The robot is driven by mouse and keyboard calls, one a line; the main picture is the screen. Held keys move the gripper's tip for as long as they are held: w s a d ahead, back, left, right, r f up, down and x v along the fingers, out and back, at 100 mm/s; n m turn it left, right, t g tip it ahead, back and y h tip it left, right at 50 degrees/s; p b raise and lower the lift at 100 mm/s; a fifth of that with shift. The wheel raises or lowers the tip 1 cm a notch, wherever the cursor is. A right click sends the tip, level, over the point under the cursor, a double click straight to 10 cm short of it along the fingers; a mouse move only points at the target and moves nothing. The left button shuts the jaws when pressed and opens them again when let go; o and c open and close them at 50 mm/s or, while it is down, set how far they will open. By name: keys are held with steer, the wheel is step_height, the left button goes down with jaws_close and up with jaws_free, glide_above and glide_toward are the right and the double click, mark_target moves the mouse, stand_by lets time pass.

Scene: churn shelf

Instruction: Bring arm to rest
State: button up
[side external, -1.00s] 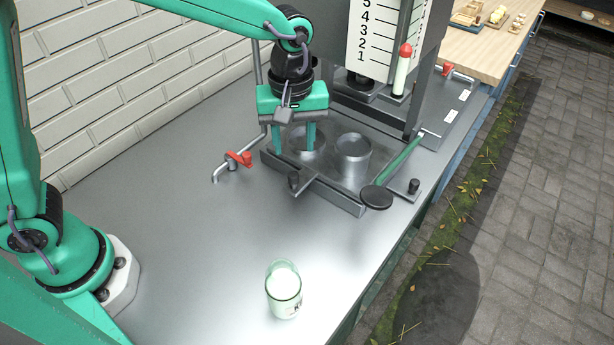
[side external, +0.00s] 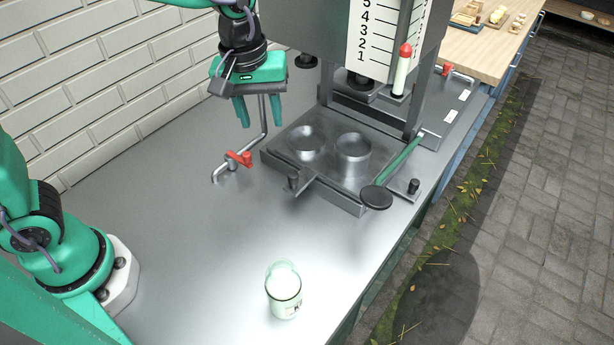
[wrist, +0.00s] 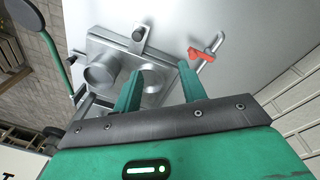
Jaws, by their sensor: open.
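My gripper (side external: 258,112) hangs in the air above the steel counter, left of the metal plate with the two round cups. Its two green fingers are apart with nothing between them. In the wrist view, my gripper (wrist: 160,82) also shows open and empty, with the counter below it. The fingers touch nothing that I can see.
A bent pipe with a red-handled tap (side external: 240,159) stands close below the gripper. The plate (side external: 322,182) holds a shallow cup (side external: 306,143) and a taller cup (side external: 352,155). A green-handled lever (side external: 405,158) lies at its right. A glass of white liquid (side external: 284,292) stands in front. The left counter is clear.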

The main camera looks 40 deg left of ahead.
steer(key=s+a+r+m+t, duration=0.4)
steer(key=s+a+m, duration=0.3)
steer(key=s+a, duration=0.5)
steer(key=shift+s+a, duration=0.4)
steer(key=shift+s, duration=0.45)
